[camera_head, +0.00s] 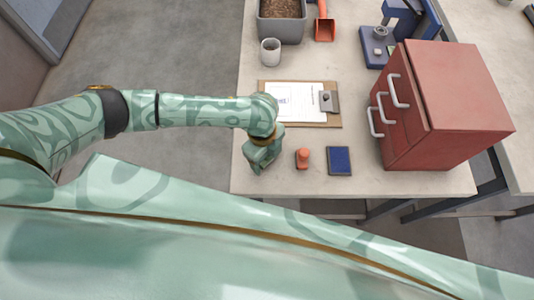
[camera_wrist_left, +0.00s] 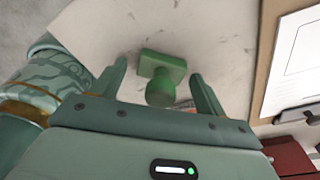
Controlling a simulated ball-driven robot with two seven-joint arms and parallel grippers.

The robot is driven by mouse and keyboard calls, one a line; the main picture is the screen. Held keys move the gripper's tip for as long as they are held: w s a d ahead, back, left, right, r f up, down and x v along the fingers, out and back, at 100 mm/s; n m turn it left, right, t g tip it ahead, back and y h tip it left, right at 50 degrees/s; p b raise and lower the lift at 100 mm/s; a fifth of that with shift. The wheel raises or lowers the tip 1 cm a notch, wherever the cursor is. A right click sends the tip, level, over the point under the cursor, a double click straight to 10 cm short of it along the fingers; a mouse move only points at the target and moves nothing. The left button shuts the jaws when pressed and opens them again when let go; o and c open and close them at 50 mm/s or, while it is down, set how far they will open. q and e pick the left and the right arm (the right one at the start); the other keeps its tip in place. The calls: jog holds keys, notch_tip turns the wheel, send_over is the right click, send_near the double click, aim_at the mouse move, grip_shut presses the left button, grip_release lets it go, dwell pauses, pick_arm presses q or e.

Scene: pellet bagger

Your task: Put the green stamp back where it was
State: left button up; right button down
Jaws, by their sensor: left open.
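The green stamp (camera_wrist_left: 162,66) shows in the left wrist view, with its block base on the table and its round knob towards the camera. It lies between the two spread fingers of my left gripper (camera_wrist_left: 159,72), with a gap on each side. In the head view my left gripper (camera_head: 263,160) is low over the near left part of the table and hides the green stamp. My left gripper is open. My right gripper is not in view.
An orange-red stamp (camera_head: 302,158) and a dark blue pad (camera_head: 340,161) stand just right of the gripper. A clipboard (camera_head: 334,118) lies behind. A red drawer cabinet (camera_head: 455,95) stands at the right. A cup (camera_head: 270,52) and pellet bin (camera_head: 281,30) are farther back.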

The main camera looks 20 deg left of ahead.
pick_arm(q)
jog(key=r+p, duration=0.1)
jog(key=r, duration=0.3)
jog(key=a+r+p, duration=0.1)
jog(key=r, duration=0.3)
jog(key=r+p, duration=0.1)
jog(key=r, duration=0.3)
jog(key=shift+w+a+r+p, duration=0.1)
jog(key=shift+w+a+p, duration=0.1)
jog(key=shift+w+p, duration=0.15)
